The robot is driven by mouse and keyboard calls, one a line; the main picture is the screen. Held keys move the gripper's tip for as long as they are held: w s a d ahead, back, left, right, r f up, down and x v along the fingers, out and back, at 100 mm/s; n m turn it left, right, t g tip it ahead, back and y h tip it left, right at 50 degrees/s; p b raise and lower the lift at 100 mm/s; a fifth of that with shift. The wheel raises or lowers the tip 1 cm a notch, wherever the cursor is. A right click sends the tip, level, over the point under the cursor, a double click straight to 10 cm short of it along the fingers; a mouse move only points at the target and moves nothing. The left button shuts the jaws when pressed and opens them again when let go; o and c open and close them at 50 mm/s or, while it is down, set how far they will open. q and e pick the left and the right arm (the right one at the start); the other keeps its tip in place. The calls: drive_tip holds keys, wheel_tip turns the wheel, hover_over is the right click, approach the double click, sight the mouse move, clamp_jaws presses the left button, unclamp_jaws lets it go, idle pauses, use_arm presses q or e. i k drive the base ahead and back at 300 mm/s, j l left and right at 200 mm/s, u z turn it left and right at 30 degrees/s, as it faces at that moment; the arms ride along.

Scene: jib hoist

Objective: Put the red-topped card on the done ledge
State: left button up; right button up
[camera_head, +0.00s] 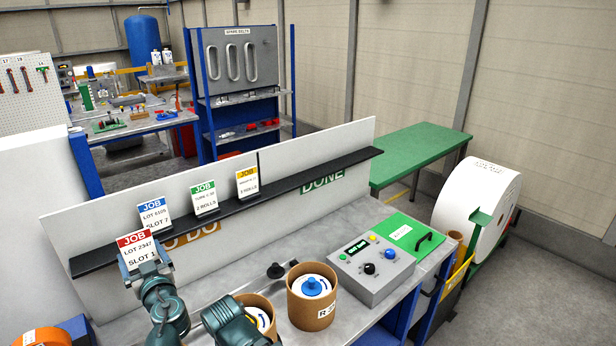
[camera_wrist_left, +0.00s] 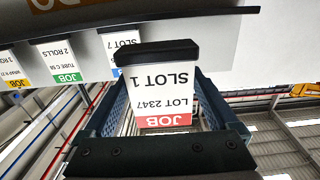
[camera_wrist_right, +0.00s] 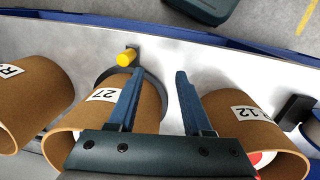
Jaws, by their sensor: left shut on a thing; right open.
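The red-topped card (camera_head: 138,248), reading LOT 2347 SLOT 1, is held by my left gripper (camera_head: 150,270) at the left end of the black ledge (camera_head: 120,252). In the left wrist view the card (camera_wrist_left: 163,95) appears upside down between the two fingers, its dark base near the ledge; I cannot tell if they touch. The DONE lettering (camera_head: 322,180) is on the white panel under the ledge's right part, which is bare. My right gripper (camera_wrist_right: 160,100) is open and empty above the bench, between two cardboard tubes.
Blue (camera_head: 154,217), green (camera_head: 204,198) and yellow-topped (camera_head: 247,182) cards stand on the ledge, right of the held card. A thin black divider (camera_head: 258,165) rises beyond them. Cardboard tubes (camera_head: 312,298) and a grey control box (camera_head: 371,268) stand on the bench below.

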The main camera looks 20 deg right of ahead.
sight(330, 167)
drive_tip(key=i+l, duration=0.1)
drive_tip(key=l, duration=0.45)
drive_tip(key=i+l, duration=0.1)
drive_tip(key=l, duration=0.5)
drive_tip(key=i+l, duration=0.1)
drive_tip(key=l, duration=0.45)
drive_tip(key=i+l, duration=0.1)
drive_tip(key=l, duration=0.5)
drive_tip(key=i+l, duration=0.1)
drive_tip(key=l, duration=0.45)
drive_tip(key=i+l, duration=0.1)
drive_tip(key=l, duration=0.45)
drive_tip(key=i+l, duration=0.1)
drive_tip(key=l, duration=0.5)
